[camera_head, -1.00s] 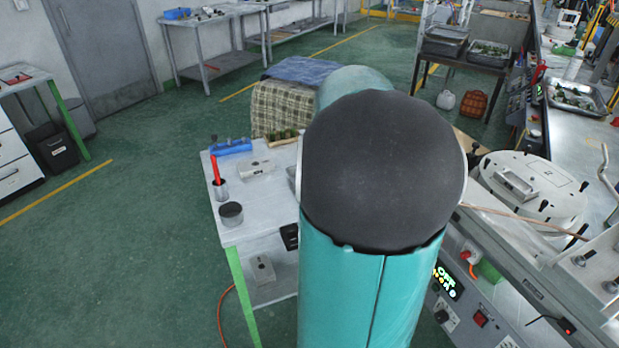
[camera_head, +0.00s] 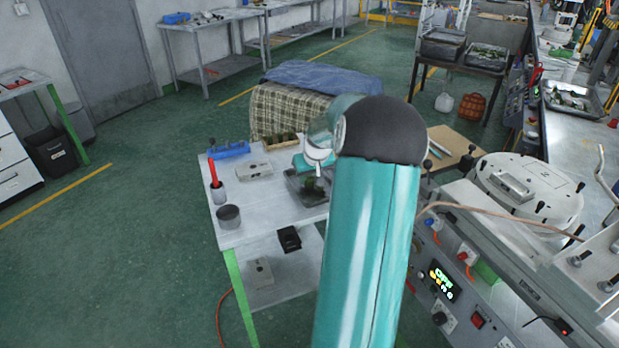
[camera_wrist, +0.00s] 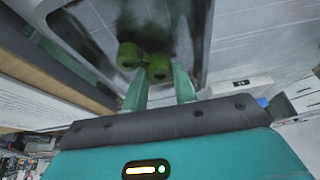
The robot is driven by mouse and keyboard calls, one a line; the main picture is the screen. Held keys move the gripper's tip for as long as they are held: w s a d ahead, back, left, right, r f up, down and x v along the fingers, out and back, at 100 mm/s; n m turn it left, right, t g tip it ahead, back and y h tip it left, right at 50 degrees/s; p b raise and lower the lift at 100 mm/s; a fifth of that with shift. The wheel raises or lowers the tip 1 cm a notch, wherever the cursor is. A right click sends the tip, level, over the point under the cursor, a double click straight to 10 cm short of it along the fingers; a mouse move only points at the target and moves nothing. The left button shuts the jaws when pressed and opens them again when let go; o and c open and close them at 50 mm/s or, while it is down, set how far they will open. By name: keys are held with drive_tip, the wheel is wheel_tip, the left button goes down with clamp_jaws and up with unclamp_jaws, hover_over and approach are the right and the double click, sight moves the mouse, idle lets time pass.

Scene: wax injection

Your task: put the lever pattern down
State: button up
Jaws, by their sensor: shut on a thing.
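The green lever pattern (camera_wrist: 143,62) is between the two fingers of my gripper (camera_wrist: 160,85) in the wrist view, with two round hollow ends facing the camera. My gripper is shut on it. In the head view, green wax (camera_head: 312,187) shows below my wrist, over the grey tray (camera_head: 291,184) on the small table. I cannot tell whether the pattern touches the tray floor. My arm hides part of the tray's right side in the head view.
On the table (camera_head: 258,226) stand a grey cup (camera_head: 228,217), a red-handled tool in a holder (camera_head: 216,185), a metal block (camera_head: 254,170), a blue rack (camera_head: 229,149) and a box of green pieces (camera_head: 283,142). The injection machine (camera_head: 530,190) stands to the right.

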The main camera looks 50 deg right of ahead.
drive_tip(key=shift+f, duration=0.25)
drive_tip(key=shift+f, duration=0.1)
drive_tip(key=o, duration=0.9)
drive_tip(key=shift+o, duration=0.2)
drive_tip(key=v, duration=1.2)
drive_tip(key=w+a+r+n, duration=0.1)
drive_tip(key=a+r+n, duration=0.15)
drive_tip(key=a, duration=1.05)
drive_tip(key=w+a+r+n, duration=0.1)
drive_tip(key=a+r, duration=0.3)
drive_tip(key=a, duration=1)
drive_tip(key=s+a+n+y, duration=0.1)
drive_tip(key=s+a, duration=0.5)
drive_tip(key=a, duration=0.3)
drive_tip(key=s+a+n+t+y, duration=0.1)
drive_tip(key=s+a, duration=0.5)
drive_tip(key=a, duration=0.4)
drive_tip(key=shift+f+n+t, duration=0.3)
drive_tip(key=shift+f+n, duration=0.05)
drive_tip(key=shift+f, duration=0.05)
